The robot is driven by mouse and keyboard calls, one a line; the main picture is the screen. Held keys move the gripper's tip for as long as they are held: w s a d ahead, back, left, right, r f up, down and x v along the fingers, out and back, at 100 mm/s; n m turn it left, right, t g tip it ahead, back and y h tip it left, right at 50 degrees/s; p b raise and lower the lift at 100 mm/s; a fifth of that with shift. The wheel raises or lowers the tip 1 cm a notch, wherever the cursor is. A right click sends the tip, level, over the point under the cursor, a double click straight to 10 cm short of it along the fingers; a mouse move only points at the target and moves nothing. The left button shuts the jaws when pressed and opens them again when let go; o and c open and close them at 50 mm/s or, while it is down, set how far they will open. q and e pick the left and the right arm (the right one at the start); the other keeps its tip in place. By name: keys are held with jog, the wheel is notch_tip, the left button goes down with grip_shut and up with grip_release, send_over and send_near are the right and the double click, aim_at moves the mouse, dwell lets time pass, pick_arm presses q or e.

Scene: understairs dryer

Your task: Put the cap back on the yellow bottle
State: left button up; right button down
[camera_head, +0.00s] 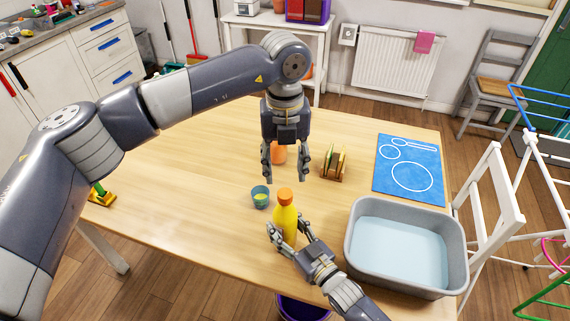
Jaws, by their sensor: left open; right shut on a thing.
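The yellow bottle (284,225) stands upright near the front edge of the wooden table. An orange cap (285,196) sits on top of its neck; I cannot tell how tightly it is seated. My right gripper (286,230) is shut around the bottle's body, low down, from the front right. My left gripper (285,178) points down with its fingers spread and empty. Its fingertips appear just above and behind the cap in the picture, apart from it.
A teal cup (260,198) stands left of the bottle. An orange object (278,153) is partly hidden behind my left gripper. A wooden rack (334,166), a blue mat (383,184) and a grey basin of water (363,269) are to the right. The table's left side is mostly clear.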

aim_at(285, 193)
pick_arm(q)
jog(key=shift+f, duration=4)
